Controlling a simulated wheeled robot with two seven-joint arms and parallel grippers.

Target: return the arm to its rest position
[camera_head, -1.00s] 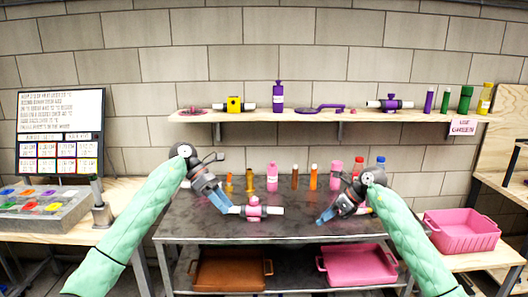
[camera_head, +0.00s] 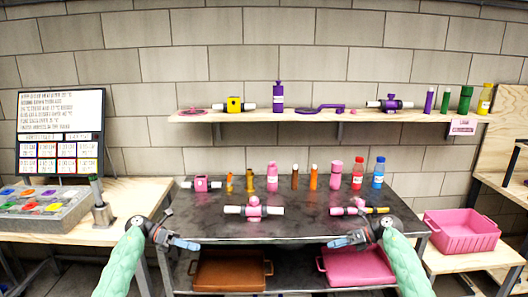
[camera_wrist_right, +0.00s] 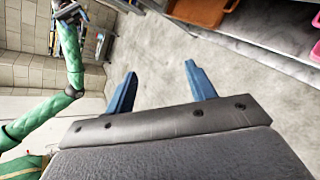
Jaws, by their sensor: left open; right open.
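My left gripper (camera_head: 186,243) is open and empty, low in front of the left front corner of the dark table (camera_head: 300,222). My right gripper (camera_head: 340,241) is open and empty, low at the table's front edge toward the right. In the right wrist view its two blue fingers (camera_wrist_right: 158,90) are spread apart over bare grey floor, with nothing between them. My left arm also shows at the left of that view (camera_wrist_right: 72,55).
Pink-and-white fittings (camera_head: 254,209) and several bottles (camera_head: 335,175) stand on the table. Below are a brown tray (camera_head: 230,275) and a pink tray (camera_head: 356,268). A pink crate (camera_head: 462,232) is at right, a wall shelf (camera_head: 350,115) behind, a sign board (camera_head: 60,132) at left.

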